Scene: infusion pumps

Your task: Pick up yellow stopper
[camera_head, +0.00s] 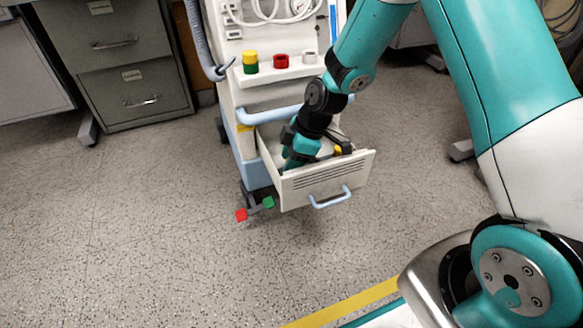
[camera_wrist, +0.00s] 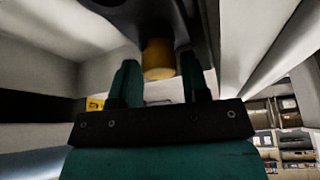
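The yellow stopper (camera_wrist: 158,60) shows in the wrist view as a short cylinder below a dark grey part. It also shows as a small yellow spot (camera_head: 338,150) inside the open drawer (camera_head: 322,182) in the head view. My gripper (camera_wrist: 160,75) is open. Its two teal fingers stand on either side of the stopper in the wrist view, with a visible gap on both sides. In the head view my gripper reaches down into the drawer, left of the stopper, and its fingertips are hard to make out there.
The drawer belongs to a white cart (camera_head: 245,95). A yellow-and-green piece (camera_head: 250,62), a red ring (camera_head: 281,61) and a pale ring (camera_head: 309,57) sit on its shelf. The drawer walls and the blue rail (camera_head: 270,117) lie close around my arm. Floor in front is clear.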

